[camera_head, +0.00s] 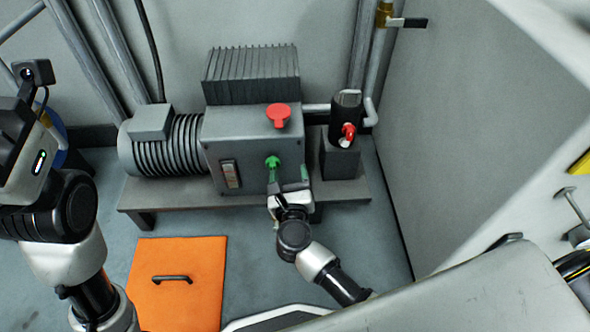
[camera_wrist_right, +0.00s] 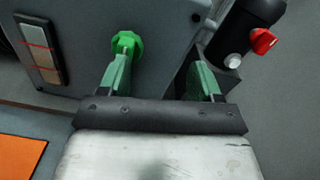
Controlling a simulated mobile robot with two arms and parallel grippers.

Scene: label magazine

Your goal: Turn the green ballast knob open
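The green ballast knob (camera_head: 272,162) sits on the front of the grey pump housing (camera_head: 225,140), below a red knob (camera_head: 278,114). In the right wrist view the green knob (camera_wrist_right: 127,43) shows just beyond the tip of the left-hand finger. My right gripper (camera_head: 289,178) is in front of the housing, just below and right of the knob. In the wrist view the right gripper (camera_wrist_right: 160,75) has its green fingers spread wide, with nothing between them. The knob is not centred between the fingers. My left arm is at the left edge; its fingertips are not in view.
A sight glass (camera_head: 231,174) is left of the knob. A black cylinder with a red valve (camera_head: 348,131) stands to the right. The pump rests on a low grey bench (camera_head: 180,197). An orange floor panel (camera_head: 170,300) with a black handle lies in front. A wall rises at the right.

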